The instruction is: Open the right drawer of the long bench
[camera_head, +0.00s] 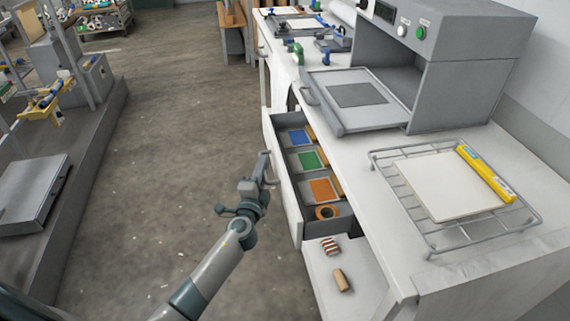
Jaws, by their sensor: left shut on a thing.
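The long bench (395,225) runs along the right side of the head view. Its drawer (289,197) nearest to me stands pulled out from the front, and its inside shows. In it lie flat pieces with blue, green and orange faces, and an orange ring (327,212). My left gripper (263,168) is at the outer side of the drawer front, shut on the drawer handle (264,160). The fingertips are small in the picture and partly merge with the handle. My right gripper is not in view.
A grey press (455,75) with an extended tray (357,97) stands on the bench. A wire rack (452,236) holds a pale board and a yellow box. A striped roll (330,246) and a tan roll (342,280) lie below the drawer. The floor (165,140) left of the bench is clear.

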